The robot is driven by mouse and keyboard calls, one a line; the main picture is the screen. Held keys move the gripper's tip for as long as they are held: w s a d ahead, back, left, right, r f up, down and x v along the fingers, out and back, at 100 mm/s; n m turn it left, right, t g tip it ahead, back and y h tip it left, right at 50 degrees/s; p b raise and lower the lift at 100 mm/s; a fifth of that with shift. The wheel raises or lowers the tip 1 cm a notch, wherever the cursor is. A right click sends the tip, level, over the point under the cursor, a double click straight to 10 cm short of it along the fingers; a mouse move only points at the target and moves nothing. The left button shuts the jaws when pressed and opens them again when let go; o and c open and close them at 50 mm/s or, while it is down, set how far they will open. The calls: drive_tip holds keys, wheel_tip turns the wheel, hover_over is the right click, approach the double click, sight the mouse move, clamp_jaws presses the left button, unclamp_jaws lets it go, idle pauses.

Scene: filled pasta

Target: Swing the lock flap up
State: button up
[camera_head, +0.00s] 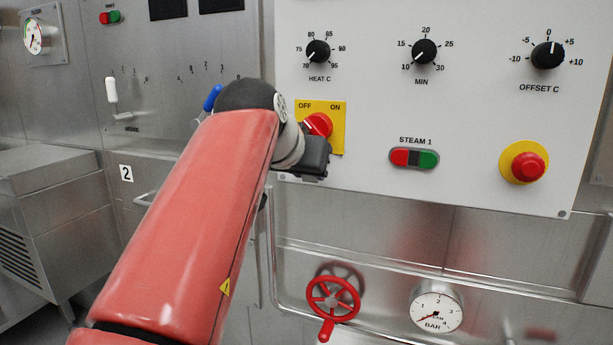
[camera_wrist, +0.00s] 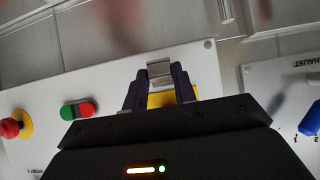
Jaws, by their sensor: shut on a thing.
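My gripper (camera_head: 316,158) is at the lower edge of the yellow OFF/ON plate (camera_head: 336,112) with the red rotary switch (camera_head: 319,124) on the white panel. The wrist view shows its two dark fingers (camera_wrist: 159,82) shut on a small shiny metal piece, the lock flap (camera_wrist: 160,69). Part of the yellow plate (camera_wrist: 160,99) shows between the fingers. I cannot tell the flap's exact angle.
Black knobs (camera_head: 425,51) line the panel's top. A STEAM 1 red-green button (camera_head: 414,158) and a red mushroom button (camera_head: 527,166) are to the right. A red valve wheel (camera_head: 333,299) and pressure gauge (camera_head: 437,309) stick out below. A blue-tipped lever (camera_head: 212,97) is left.

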drive_tip(key=r+g, duration=0.1)
drive_tip(key=r+g+y, duration=0.1)
drive_tip(key=g, duration=0.1)
drive_tip(key=shift+w+d+g, duration=0.2)
drive_tip(key=shift+g, duration=0.1)
drive_tip(key=shift+w+r+g+y, duration=0.15)
drive_tip(key=shift+r+g+y, duration=0.2)
drive_tip(key=shift+g, duration=0.45)
drive_tip(key=o, duration=1)
